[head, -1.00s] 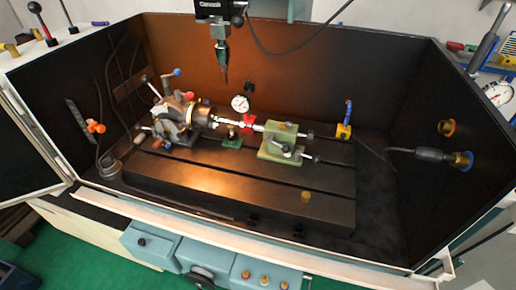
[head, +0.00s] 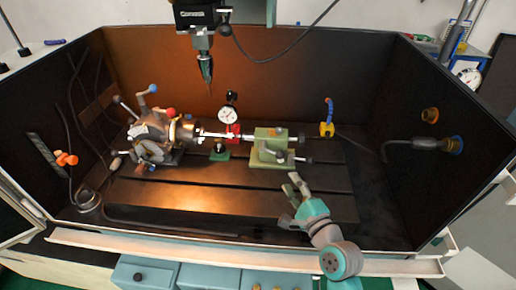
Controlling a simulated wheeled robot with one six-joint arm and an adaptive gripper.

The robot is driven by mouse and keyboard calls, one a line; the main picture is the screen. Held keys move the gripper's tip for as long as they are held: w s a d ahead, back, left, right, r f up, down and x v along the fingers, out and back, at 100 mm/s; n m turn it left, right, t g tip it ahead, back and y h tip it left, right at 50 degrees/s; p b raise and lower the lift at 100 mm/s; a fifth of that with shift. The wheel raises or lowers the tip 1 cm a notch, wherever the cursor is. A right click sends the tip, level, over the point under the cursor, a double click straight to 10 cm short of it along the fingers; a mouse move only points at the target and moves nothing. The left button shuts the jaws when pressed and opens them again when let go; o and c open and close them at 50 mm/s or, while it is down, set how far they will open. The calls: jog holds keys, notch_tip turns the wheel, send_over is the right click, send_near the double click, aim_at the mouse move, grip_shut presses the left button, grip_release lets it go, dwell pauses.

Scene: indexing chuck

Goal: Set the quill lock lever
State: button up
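The green tailstock (head: 268,147) stands on the dark slotted table, at the right end of the row of fixtures. A small lever with a pale knob (head: 281,156) shows on its front, and a dark handle (head: 303,159) sticks out to its right. I cannot tell which of these is the quill lock lever. My gripper (head: 294,184) is below and right of the tailstock in the picture, apart from it. Its two fingers point up and left, spread with a gap between them and nothing held.
The chuck (head: 183,131) with ball-ended levers is at left. A dial gauge (head: 229,115) stands behind the thin shaft. The spindle tool (head: 206,70) hangs above. A blue-and-yellow hose (head: 328,122) rises at right. Dark enclosure walls surround the table; its front rim (head: 190,252) runs below.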

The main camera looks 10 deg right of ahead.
aim_at(272, 153)
jog(key=shift+w+a+r, duration=0.15)
jog(key=shift+w+r, duration=0.1)
jog(key=shift+w, duration=0.25)
jog(key=shift+w+a+r, duration=0.1)
jog(key=shift+w+r, duration=0.1)
jog(key=shift+w, duration=0.25)
jog(key=w, duration=0.3)
jog(key=w+a, duration=0.1)
jog(key=w, duration=0.3)
jog(key=w+a, duration=0.1)
jog(key=w, duration=0.2)
jog(key=shift+w, duration=0.2)
jog(key=shift+d, duration=0.1)
grip_shut()
